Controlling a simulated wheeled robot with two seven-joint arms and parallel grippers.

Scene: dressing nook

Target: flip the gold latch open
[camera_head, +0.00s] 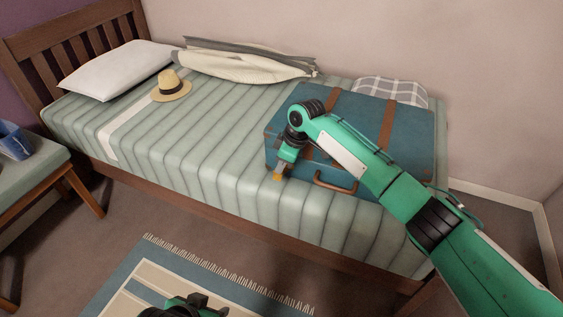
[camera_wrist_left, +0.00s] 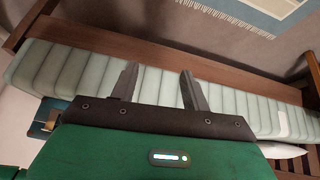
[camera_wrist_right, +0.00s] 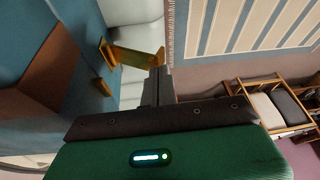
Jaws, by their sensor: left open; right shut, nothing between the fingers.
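The blue suitcase (camera_head: 350,110) with brown straps lies on the bed, its handle facing front. The gold latch (camera_head: 278,177) is on its front left, just below my right gripper (camera_head: 281,168). In the right wrist view the gold latch plate (camera_wrist_right: 135,56) sticks out from the suitcase front, and its outer end meets or overlaps the tips of my right gripper (camera_wrist_right: 156,82). I cannot tell if they touch. The right fingers are shut and empty. My left gripper (camera_head: 187,303) is low over the rug; its fingers (camera_wrist_left: 158,85) are apart and empty.
A straw hat (camera_head: 171,86), a pillow (camera_head: 118,69), a garment bag (camera_head: 245,64) and a checked cloth (camera_head: 390,90) lie on the bed. A bench (camera_head: 35,165) with a blue object stands at left. A rug (camera_head: 150,268) covers the floor in front.

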